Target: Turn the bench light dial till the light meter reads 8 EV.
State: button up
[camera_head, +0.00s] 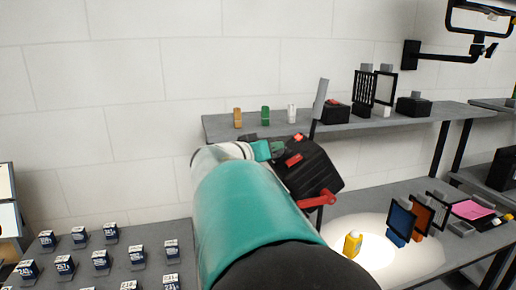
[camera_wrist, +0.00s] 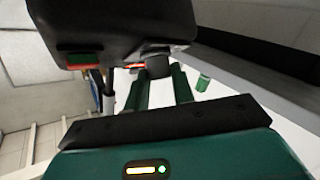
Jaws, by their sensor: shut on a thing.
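A black box-shaped lamp housing (camera_head: 312,168) with red parts hangs past the end of my arm in the head view. In the wrist view the dark housing (camera_wrist: 110,28) fills the top, and a short dark grey dial (camera_wrist: 157,66) sticks out below it. My gripper (camera_wrist: 159,77) has its two green fingers shut on the dial, one on each side. The arm mostly hides the gripper in the head view. A small yellow device (camera_head: 353,244), possibly the light meter, stands in a bright round pool of light (camera_head: 378,258). No reading can be made out.
A grey shelf (camera_head: 225,129) behind holds small coloured blocks, black boxes and framed panels. Several labelled blocks (camera_head: 65,265) cover the left bench. A black wall arm (camera_head: 411,55) juts out at upper right.

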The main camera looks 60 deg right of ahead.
dwell(0.4)
jog(key=o, duration=1)
jog(key=shift+a, duration=0.15)
jog(key=v, duration=1.3)
jog(key=shift+a, duration=0.25)
jog(key=w+a+f+n+t+y, duration=0.2)
jog(key=a+f+n+t+y, duration=0.4)
jog(key=a+f, duration=0.75)
jog(key=a+f+n+y, duration=0.2)
jog(key=a+n+y, duration=0.1)
jog(key=a, duration=0.4)
jog(key=a+f+n+t+y, duration=0.1)
jog(key=a+f+n+y, duration=0.1)
jog(key=a, duration=0.4)
jog(key=a+f+n+t+y, duration=0.1)
jog(key=a+f+n+y, duration=0.1)
jog(key=a+n+y, duration=0.2)
jog(key=shift+s+a+f+y, duration=0.15)
jog(key=shift+a+y, duration=0.15)
jog(key=shift+a, duration=0.6)
jog(key=shift+s+a+f+y, duration=0.2)
jog(key=shift+a+y, duration=0.1)
jog(key=shift+a, duration=0.6)
